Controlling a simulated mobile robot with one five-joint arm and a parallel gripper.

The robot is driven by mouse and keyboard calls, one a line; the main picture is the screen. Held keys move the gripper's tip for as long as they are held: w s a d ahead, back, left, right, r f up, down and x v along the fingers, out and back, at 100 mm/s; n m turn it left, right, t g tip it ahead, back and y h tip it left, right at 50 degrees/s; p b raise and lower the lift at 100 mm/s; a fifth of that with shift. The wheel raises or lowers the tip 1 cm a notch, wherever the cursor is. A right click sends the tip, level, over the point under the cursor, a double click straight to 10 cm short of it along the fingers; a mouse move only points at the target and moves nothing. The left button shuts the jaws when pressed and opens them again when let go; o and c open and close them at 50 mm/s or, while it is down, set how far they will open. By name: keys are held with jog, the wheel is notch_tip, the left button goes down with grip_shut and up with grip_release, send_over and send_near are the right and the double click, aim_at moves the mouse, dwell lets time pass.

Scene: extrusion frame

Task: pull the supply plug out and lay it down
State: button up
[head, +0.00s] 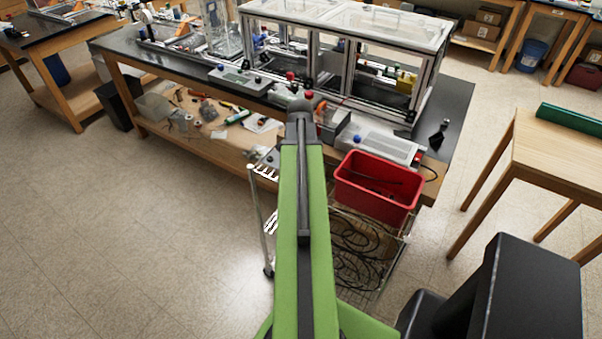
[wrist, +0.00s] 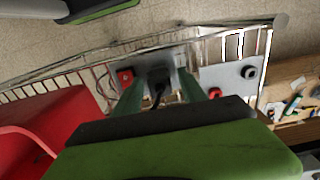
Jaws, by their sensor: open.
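In the wrist view, a black supply plug (wrist: 158,80) with a black cable sits at a light grey panel (wrist: 187,80). My gripper (wrist: 161,84) is open, with one finger on each side of the plug. The plug shows between the fingers, and I cannot tell whether either finger touches it. The plug appears seated in the panel, though its base is partly hidden. In the head view my green arm covers the gripper and the plug.
On the panel are a red switch (wrist: 125,76), another red part (wrist: 215,93) and a round connector (wrist: 250,72). A red bin (head: 378,187) stands on a wire cart, right of my arm. The bench (head: 190,135) with an extrusion frame (head: 345,50) lies beyond. Floor at left is clear.

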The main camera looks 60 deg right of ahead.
jog(key=shift+c, duration=0.3)
grip_shut()
dwell(1.0)
jog(key=shift+r, duration=0.15)
jog(key=shift+r+p, duration=2.9)
jog(key=shift+p, duration=0.15)
